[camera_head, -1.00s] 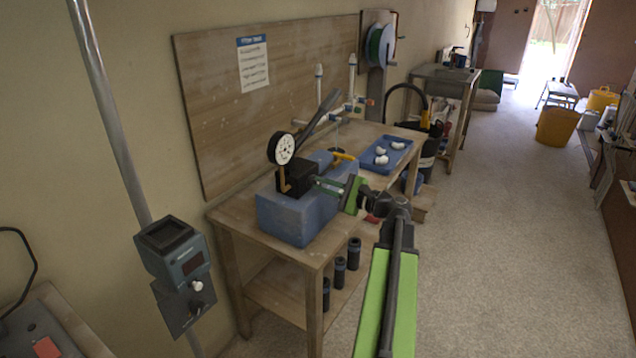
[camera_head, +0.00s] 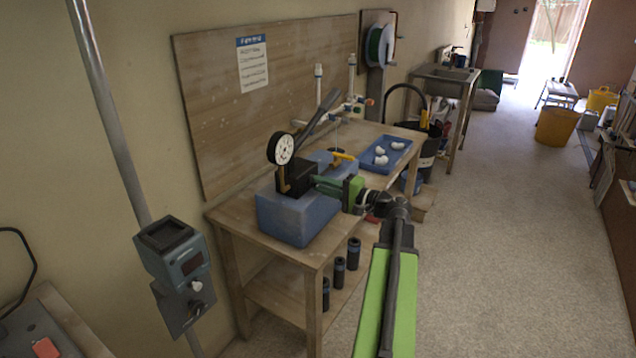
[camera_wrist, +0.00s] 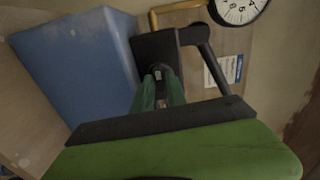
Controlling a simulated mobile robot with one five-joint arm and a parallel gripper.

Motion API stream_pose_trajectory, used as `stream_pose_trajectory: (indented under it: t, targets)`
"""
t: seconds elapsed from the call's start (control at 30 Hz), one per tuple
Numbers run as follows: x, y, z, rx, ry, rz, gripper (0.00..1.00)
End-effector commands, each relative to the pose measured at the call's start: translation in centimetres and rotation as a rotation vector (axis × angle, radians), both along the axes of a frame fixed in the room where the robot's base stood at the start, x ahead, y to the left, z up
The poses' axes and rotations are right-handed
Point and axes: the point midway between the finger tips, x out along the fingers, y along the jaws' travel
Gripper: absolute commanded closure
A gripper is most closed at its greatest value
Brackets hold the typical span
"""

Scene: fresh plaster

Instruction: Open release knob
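The release knob (camera_wrist: 158,73) is a small, dark piece on the front of the black pump block (camera_wrist: 157,52). In the wrist view it sits between the tips of my gripper's green fingers (camera_wrist: 160,82), which are close together with a narrow gap and appear shut on it. In the head view my gripper (camera_head: 317,182) reaches the block (camera_head: 294,178) from the right, and the knob is hidden there. The block stands on a blue box (camera_head: 290,220) and carries a dark lever (camera_head: 318,121) and a round white gauge (camera_head: 281,148).
The wooden bench (camera_head: 235,217) bears a blue tray (camera_head: 400,149) with white pieces. A yellow-handled item (camera_head: 343,156) lies behind my gripper. White pipes (camera_head: 351,85) rise along the backboard. A grey device on a pole (camera_head: 178,262) stands at left.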

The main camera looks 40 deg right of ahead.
Motion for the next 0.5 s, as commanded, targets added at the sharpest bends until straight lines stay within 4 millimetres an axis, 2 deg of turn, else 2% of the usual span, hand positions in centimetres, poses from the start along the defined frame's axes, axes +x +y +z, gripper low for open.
stream_pose_trajectory:
  t: [0.03,0.13,0.37,0.5]
  targets:
    - [0.0,0.0,0.0,0.001,0.0,0.0,0.75]
    - [0.0,0.0,0.0,0.001,0.0,0.001,0.64]
    - [0.0,0.1,0.0,0.002,0.001,0.002,0.64]
    - [-1.0,-0.2,0.0,0.003,0.001,0.001,0.64]
